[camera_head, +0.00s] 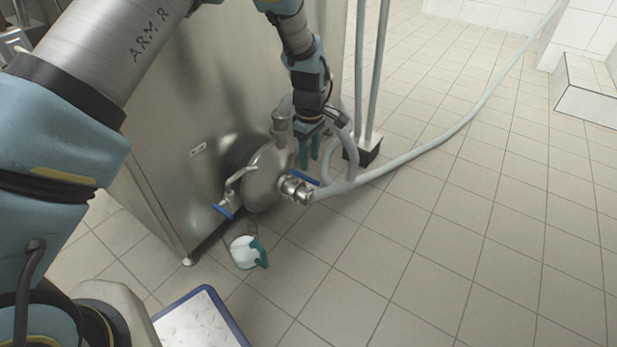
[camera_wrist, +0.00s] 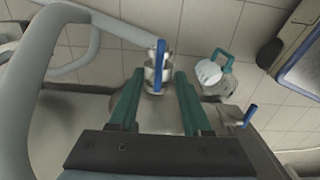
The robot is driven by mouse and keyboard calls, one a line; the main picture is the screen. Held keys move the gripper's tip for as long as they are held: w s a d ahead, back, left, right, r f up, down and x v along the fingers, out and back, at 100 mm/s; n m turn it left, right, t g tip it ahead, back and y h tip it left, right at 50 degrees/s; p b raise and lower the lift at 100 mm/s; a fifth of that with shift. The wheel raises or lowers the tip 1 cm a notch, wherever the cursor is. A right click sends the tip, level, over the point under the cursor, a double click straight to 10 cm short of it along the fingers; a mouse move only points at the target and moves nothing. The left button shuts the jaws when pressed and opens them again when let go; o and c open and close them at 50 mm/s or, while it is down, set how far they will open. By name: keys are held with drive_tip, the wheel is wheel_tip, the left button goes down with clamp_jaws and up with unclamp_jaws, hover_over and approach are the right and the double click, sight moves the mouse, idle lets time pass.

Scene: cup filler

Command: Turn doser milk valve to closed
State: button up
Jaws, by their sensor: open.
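A steel doser (camera_head: 270,172) sticks out of the front of a metal cabinet. One valve with a blue lever (camera_head: 305,178) sits on its right, at the hose joint. A second blue-handled valve (camera_head: 224,211) is at the left, by the spout above the jug. No label tells which is the milk valve. My gripper (camera_head: 309,160) is open, its teal fingers pointing down just above the right valve. In the wrist view, the right valve's blue lever (camera_wrist: 161,52) stands in line with the gap between my fingertips (camera_wrist: 159,75). The left blue handle (camera_wrist: 250,115) is outside the fingers.
A clear jug (camera_head: 244,252) with white contents and a teal handle stands on the floor below the doser. A grey hose (camera_head: 425,157) runs from the right valve across the tiles. A blue-rimmed platform (camera_head: 200,322) is in front. The tiled floor at right is mostly clear.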

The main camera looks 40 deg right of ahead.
sight(310, 178)
wheel_tip(310, 178, down, 6)
drive_tip(key=shift+f+b, duration=0.1)
drive_tip(key=shift+b, duration=0.75)
clamp_jaws()
idle(0.9)
